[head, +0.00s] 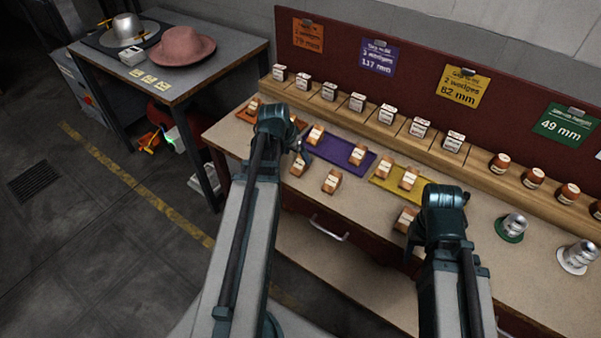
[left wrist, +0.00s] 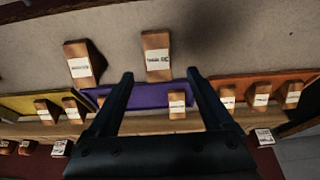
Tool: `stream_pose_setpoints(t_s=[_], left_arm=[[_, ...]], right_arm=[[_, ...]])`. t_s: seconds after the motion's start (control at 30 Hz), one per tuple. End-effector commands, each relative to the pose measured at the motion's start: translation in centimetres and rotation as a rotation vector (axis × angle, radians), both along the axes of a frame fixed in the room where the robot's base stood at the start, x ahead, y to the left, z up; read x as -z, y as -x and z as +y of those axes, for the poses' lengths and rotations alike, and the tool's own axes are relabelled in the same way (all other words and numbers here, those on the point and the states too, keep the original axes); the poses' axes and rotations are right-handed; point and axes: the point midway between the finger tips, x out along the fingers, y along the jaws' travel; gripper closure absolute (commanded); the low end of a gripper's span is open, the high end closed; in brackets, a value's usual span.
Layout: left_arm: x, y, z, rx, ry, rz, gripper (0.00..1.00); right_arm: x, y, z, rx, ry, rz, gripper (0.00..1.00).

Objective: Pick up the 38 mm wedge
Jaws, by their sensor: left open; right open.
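The printing on the wedges is too small to read, so I cannot tell which is the 38 mm wedge. Two loose wooden wedges with white labels stand on the bench front, a left one (head: 299,165) and a right one (head: 332,181). In the left wrist view they are a right wedge (left wrist: 156,52) and a left wedge (left wrist: 80,62). My left gripper (head: 301,150) is open and empty above the bench; its fingertips (left wrist: 160,73) appear either side of the right wedge's lower end. My right gripper (head: 412,240) is open, partly hidden by its arm, near another loose wedge (head: 405,217).
Wedges stand on an orange mat (left wrist: 312,79), a purple mat (head: 338,150) and a yellow mat (head: 384,183). Behind them is a raised wooden shelf (head: 396,138) with labelled blocks. Metal pieces stand at right. A side table (head: 215,68) holds hats.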

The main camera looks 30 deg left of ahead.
Motion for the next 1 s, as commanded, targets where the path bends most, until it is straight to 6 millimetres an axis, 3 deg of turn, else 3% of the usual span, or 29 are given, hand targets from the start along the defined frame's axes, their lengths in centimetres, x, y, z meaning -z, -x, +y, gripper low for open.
stream_pose_setpoints(t_s=[0.03,0.37,0.73,1.0], left_arm=[[0.9,-0.3,0.0,0.000,0.000,0.000,0.15],[1.3,-0.6,-0.1,0.001,0.000,0.000,0.15],[5.3,-2.6,-0.4,0.001,0.000,0.000,0.15],[5.4,-2.8,-0.5,0.000,0.000,0.000,0.15]], right_arm=[[0.9,0.0,0.0,0.000,0.000,0.000,0.50],[1.3,0.0,0.0,0.000,0.000,0.000,0.50],[5.3,0.0,0.0,0.000,0.000,0.000,0.50],[5.5,0.0,0.0,0.000,0.000,0.000,0.50]])
